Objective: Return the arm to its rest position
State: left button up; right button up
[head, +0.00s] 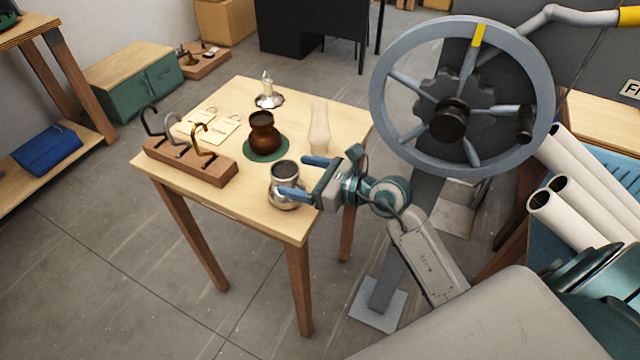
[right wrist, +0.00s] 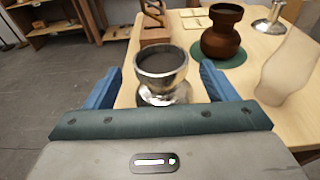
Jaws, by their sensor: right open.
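My right gripper (head: 305,176) is open, with its two blue fingers pointing left over the front right of the small wooden table (head: 245,210). A silver metal pot (head: 284,190) with a dark top stands upright on the table by the fingertips. In the right wrist view the silver pot (right wrist: 162,75) shows ahead of and between the open fingers (right wrist: 155,88), and nothing is gripped. Whether a finger touches it I cannot tell. My left gripper is not in view.
A brown vase (head: 262,133) stands on a green mat (head: 285,150). A frosted glass chimney (head: 319,128), a candlestick-like metal stand (head: 268,95), paper tags (head: 222,130) and a wooden block with hooks (head: 190,163) share the table. A large handwheel (head: 381,90) stands close behind my right arm.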

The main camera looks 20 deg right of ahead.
jog(key=v, duration=0.4)
jog(key=shift+s+d+b, duration=0.15)
jog(key=shift+s+b, duration=0.05)
jog(key=shift+b, duration=0.15)
jog(key=shift+s+d+r, duration=0.1)
jog(key=shift+s+r, duration=0.05)
